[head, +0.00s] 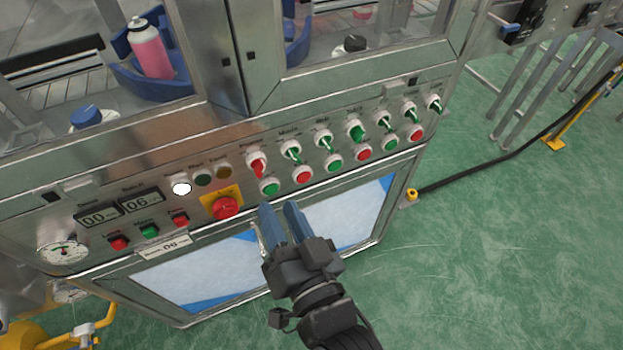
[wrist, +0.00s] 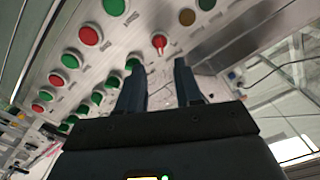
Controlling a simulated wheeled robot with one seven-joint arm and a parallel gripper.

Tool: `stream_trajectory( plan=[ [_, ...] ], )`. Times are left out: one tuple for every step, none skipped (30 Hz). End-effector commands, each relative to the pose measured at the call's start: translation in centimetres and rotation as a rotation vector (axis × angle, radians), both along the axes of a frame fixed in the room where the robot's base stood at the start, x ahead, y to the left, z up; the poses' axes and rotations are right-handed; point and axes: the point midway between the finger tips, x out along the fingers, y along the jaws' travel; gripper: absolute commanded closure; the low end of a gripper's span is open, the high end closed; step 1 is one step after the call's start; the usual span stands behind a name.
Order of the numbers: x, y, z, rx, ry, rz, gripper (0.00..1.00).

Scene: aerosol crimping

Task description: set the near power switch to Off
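The selector switch with a red handle (head: 257,165) is the leftmost of a row of rotary switches on the steel machine's front panel; its label is too small to read surely. Its handle stands roughly upright in the head view. In the wrist view the red-handled switch (wrist: 159,41) shows just beyond the gap between the fingertips. My gripper (head: 280,207) is in front of the panel, below and slightly right of that switch. Its two blue-grey fingers (wrist: 160,72) are apart, with nothing between them. The fingertips appear clear of the switch.
Several green-handled switches (head: 324,140) continue to the right, with green and red push buttons (head: 303,175) below. A red emergency stop (head: 226,207) on a yellow plate sits left of my gripper. A black cable (head: 500,155) lies on the green floor at right.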

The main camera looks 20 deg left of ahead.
Motion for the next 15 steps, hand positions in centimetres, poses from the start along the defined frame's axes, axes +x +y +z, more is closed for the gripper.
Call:
stream_trajectory(
  plan=[
    [0.2,0.4,0.1,0.001,0.000,0.003,0.65],
    [0.4,0.6,0.1,0.001,0.001,0.002,0.65],
    [0.7,0.9,0.2,0.001,0.000,0.002,0.65],
    [0.9,1.2,0.2,0.002,0.000,0.001,0.65],
    [1.2,1.5,0.2,0.001,0.000,0.002,0.65],
    [1.6,1.9,0.3,0.001,-0.001,0.001,0.65],
    [1.9,2.3,0.3,0.001,-0.001,0.001,0.65],
    [2.2,2.6,0.2,0.001,-0.001,0.000,0.65],
    [2.6,3.1,0.3,0.002,-0.002,0.001,0.65],
    [2.9,3.4,0.2,0.001,-0.001,0.000,0.65],
    [3.2,3.8,0.2,0.002,-0.001,0.000,0.65],
    [3.5,4.2,0.2,0.001,-0.001,0.000,0.65],
    [3.8,4.5,0.1,0.001,-0.001,0.000,0.65],
    [4.0,4.7,0.1,0.001,-0.001,0.000,0.65],
    [4.3,5.0,0.1,0.001,-0.001,0.000,0.65]
  ],
)
